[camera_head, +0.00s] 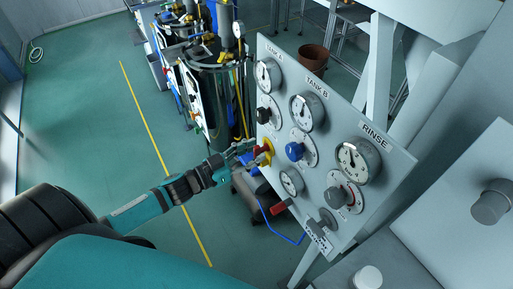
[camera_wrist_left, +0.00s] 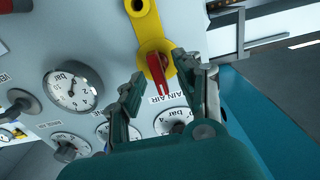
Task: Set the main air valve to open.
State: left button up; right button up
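The main air valve (camera_head: 265,153) sits at the left edge of the gauge panel, with yellow and red parts. In the left wrist view its red handle (camera_wrist_left: 161,74) lies over a yellow plate (camera_wrist_left: 147,30), beside a partly covered "MAIN AIR" label. My left gripper (camera_head: 246,151) is at the valve. In the left wrist view the fingers of the left gripper (camera_wrist_left: 160,84) are open, one on each side of the red handle, with gaps visible; I cannot tell if either touches it. My right gripper is not in view.
Equipment with hoses (camera_head: 215,75) stands behind. The green floor (camera_head: 90,120) at left is clear.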

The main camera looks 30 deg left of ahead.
pick_arm(q)
jog(key=shift+w+d, duration=0.4)
jog(key=shift+w, duration=0.2)
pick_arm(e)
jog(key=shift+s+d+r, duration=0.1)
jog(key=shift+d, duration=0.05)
pick_arm(q)
jog(key=shift+c, duration=0.7)
grip_shut()
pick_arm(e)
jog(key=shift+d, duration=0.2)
